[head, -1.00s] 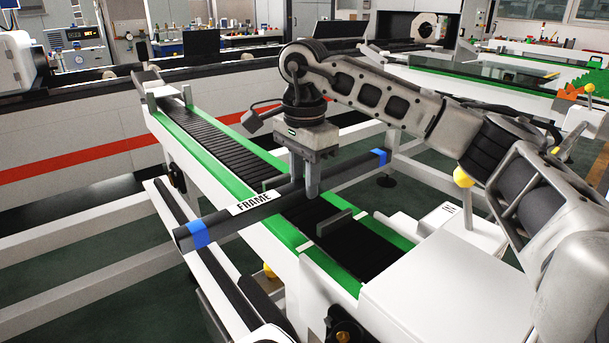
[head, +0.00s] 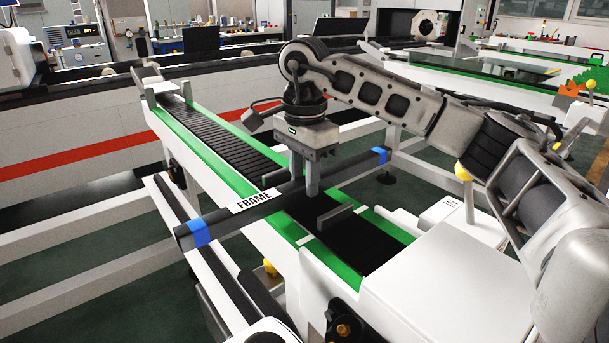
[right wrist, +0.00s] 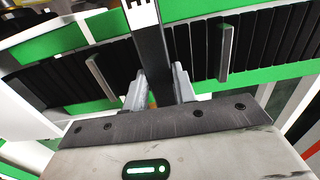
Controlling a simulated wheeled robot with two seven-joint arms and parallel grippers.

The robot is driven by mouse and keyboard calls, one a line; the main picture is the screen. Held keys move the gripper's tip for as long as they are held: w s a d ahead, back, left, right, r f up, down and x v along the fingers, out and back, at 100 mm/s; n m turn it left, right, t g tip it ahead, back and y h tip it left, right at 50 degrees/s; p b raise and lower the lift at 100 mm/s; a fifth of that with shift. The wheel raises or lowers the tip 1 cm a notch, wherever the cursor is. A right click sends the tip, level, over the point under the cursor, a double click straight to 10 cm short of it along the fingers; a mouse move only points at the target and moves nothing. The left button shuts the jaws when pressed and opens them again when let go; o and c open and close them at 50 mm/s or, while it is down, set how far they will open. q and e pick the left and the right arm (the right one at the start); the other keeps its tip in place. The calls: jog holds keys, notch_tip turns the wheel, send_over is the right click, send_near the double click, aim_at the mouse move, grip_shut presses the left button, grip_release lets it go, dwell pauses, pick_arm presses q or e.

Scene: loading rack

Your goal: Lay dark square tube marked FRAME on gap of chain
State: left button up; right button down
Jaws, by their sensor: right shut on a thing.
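The dark square tube (head: 274,190) has a white FRAME label (head: 257,200) and a blue band near each end. It lies crosswise over the black slatted chain (head: 357,235). My right gripper (head: 311,188) points down and is shut on the tube near its middle. The right wrist view shows the tube (right wrist: 151,55) between the fingers (right wrist: 160,88). There it runs between two upright grey cleats, a left one (right wrist: 102,78) and a right one (right wrist: 225,52), apart from both. I cannot tell whether the tube touches the chain. My left gripper is not in view.
Green rails (head: 205,165) edge the chain on both sides. A near cleat (head: 335,216) stands beside the tube. A white cover (head: 445,275) is at the near right. Dark rails (head: 237,300) run along the left side, below the tube's near end.

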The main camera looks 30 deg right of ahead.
aim_at(304, 180)
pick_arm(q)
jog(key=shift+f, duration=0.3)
pick_arm(e)
jog(key=shift+f, duration=0.4)
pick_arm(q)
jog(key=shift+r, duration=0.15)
pick_arm(e)
jog(key=shift+f, duration=0.1)
dwell(0.6)
jog(key=c, duration=1.1)
grip_release()
jog(key=shift+o, duration=0.2)
pick_arm(q)
jog(key=p, duration=0.2)
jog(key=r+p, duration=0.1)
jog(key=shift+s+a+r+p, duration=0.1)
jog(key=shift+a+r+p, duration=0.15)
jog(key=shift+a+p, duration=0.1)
pick_arm(e)
notch_tip(304, 180, up, 16)
